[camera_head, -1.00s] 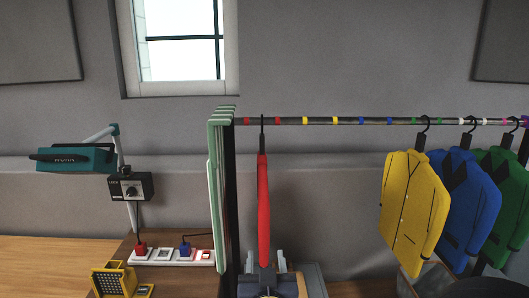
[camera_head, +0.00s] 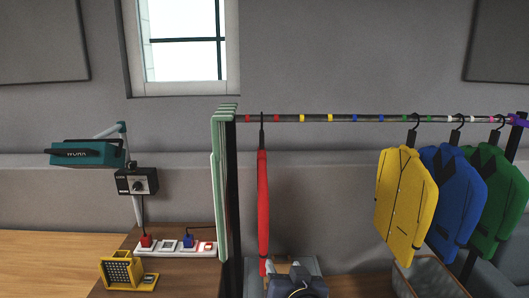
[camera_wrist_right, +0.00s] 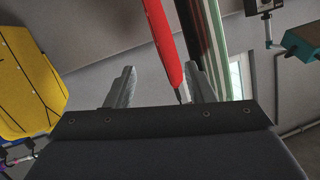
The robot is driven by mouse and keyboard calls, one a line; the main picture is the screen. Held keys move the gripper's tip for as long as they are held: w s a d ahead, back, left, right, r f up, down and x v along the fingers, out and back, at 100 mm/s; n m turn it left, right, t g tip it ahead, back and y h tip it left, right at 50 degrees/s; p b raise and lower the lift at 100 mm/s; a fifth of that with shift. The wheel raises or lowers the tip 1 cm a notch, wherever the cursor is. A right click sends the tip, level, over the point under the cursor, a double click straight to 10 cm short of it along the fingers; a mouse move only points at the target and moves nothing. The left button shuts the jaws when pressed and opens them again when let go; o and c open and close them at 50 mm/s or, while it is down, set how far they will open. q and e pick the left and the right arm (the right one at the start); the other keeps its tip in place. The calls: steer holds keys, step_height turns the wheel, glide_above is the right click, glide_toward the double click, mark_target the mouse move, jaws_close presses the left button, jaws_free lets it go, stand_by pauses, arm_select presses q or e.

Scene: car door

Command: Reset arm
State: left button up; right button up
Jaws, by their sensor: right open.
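My right gripper (camera_head: 284,270) is at the bottom centre of the head view, below and right of the red hanging garment (camera_head: 263,205). Its two fingers are spread apart in the right wrist view (camera_wrist_right: 160,70). The red garment (camera_wrist_right: 165,40) shows beyond them, its narrow end near the right finger. Nothing is visibly held between the fingers, and the garment hangs from the rail (camera_head: 345,118). My left gripper is not in view.
Yellow (camera_head: 404,205), blue (camera_head: 453,195) and green (camera_head: 497,200) jackets hang at the rail's right. A power strip (camera_head: 174,247) and a yellow holder (camera_head: 121,270) sit on the left table.

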steer(key=s+d+f+g, duration=0.2)
steer(key=s+d, duration=0.3)
steer(key=s, duration=0.3)
steer(key=s+d+f+g, duration=0.2)
steer(key=s+d+g, duration=0.2)
steer(key=s, duration=0.5)
steer(key=s+d+f+m+g, duration=0.1)
steer(key=s+d+f+g, duration=0.1)
steer(key=s+d, duration=0.5)
steer(key=shift+s+g+y, duration=0.3)
steer(key=shift+s+g, duration=0.3)
steer(key=shift+s, duration=0.25)
